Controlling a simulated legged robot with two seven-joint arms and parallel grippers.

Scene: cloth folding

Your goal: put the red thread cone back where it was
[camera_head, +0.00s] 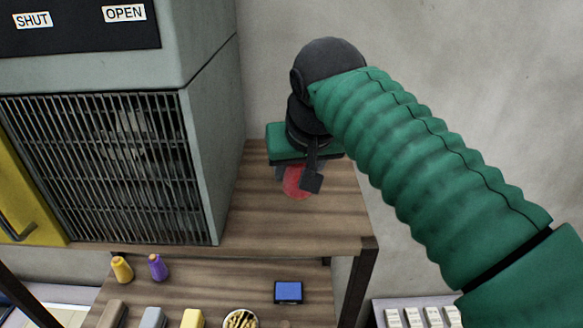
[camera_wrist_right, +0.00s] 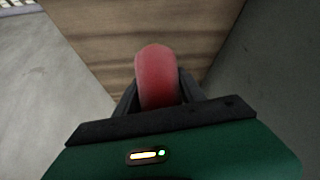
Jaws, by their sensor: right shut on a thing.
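The red thread cone (camera_head: 297,182) is at the upper wooden shelf, right of the grey cabinet, partly covered by my right gripper (camera_head: 300,180). In the right wrist view the cone (camera_wrist_right: 158,78) sits between the two dark fingers of the gripper (camera_wrist_right: 159,95), which is shut on it. The shelf's wood shows behind the cone. I cannot tell whether the cone touches the shelf. An orange-yellow cone (camera_head: 121,269) and a purple cone (camera_head: 158,267) stand on the lower shelf. My left gripper is not in view.
The grey cabinet (camera_head: 205,150) with a barred front fills the left side. The upper shelf (camera_head: 290,232) is bare in front of the gripper. The lower shelf holds a blue box (camera_head: 288,291), a bowl (camera_head: 240,321) and several small blocks. A wall rises behind.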

